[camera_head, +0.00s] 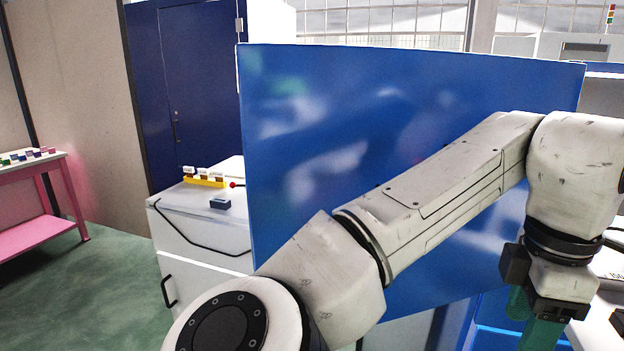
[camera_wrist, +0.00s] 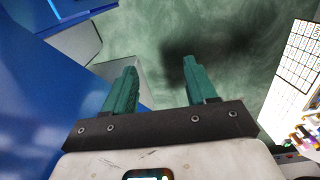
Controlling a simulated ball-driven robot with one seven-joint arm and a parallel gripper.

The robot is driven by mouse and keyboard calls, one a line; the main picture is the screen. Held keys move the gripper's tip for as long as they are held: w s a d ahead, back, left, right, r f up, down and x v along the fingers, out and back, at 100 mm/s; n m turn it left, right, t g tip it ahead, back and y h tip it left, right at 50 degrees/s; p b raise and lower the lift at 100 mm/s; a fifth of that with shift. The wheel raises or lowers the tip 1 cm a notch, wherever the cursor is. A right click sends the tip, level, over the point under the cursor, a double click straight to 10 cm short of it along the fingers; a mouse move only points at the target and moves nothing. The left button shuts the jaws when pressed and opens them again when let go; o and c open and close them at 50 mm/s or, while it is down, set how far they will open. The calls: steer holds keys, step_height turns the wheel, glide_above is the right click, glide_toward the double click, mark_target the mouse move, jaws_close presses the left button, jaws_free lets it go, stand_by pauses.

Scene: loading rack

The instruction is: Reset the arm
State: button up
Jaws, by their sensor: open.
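My arm reaches across the front of the head view, from the lower left up to the right, and its wrist bends down at the right edge. My gripper (camera_head: 532,325) points downward there, its green fingers partly cut off by the bottom of the picture. In the wrist view my gripper (camera_wrist: 160,68) has its two green fingers wide apart. Nothing is between them; green floor (camera_wrist: 165,35) shows beyond.
A large blue panel (camera_head: 330,150) stands close behind my arm. To its left, a white cabinet (camera_head: 200,255) bears a yellow holder (camera_head: 205,182) and a small dark blue box (camera_head: 220,203). A pink table (camera_head: 40,235) with small coloured blocks stands far left. Green floor (camera_head: 90,290) between is clear.

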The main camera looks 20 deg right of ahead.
steer(key=w+d+f+m+t+h, duration=0.25)
steer(key=d+f+m+h, duration=0.55)
steer(key=d, duration=0.4)
steer(key=s+a+f+m+y, duration=0.15)
steer(key=s+a+f, duration=0.25)
steer(key=f, duration=0.6)
steer(key=s+a+f+y, duration=0.3)
steer(key=s+a+f, duration=0.1)
steer(key=f, duration=0.7)
steer(key=s+a+f+m+g+y, duration=0.1)
steer(key=s+a+f+m+y, duration=0.1)
steer(key=s+a+f, duration=0.7)
steer(key=shift+s+a+g+y, duration=0.35)
steer(key=shift+s+a+y, duration=0.1)
steer(key=shift+s+y, duration=0.45)
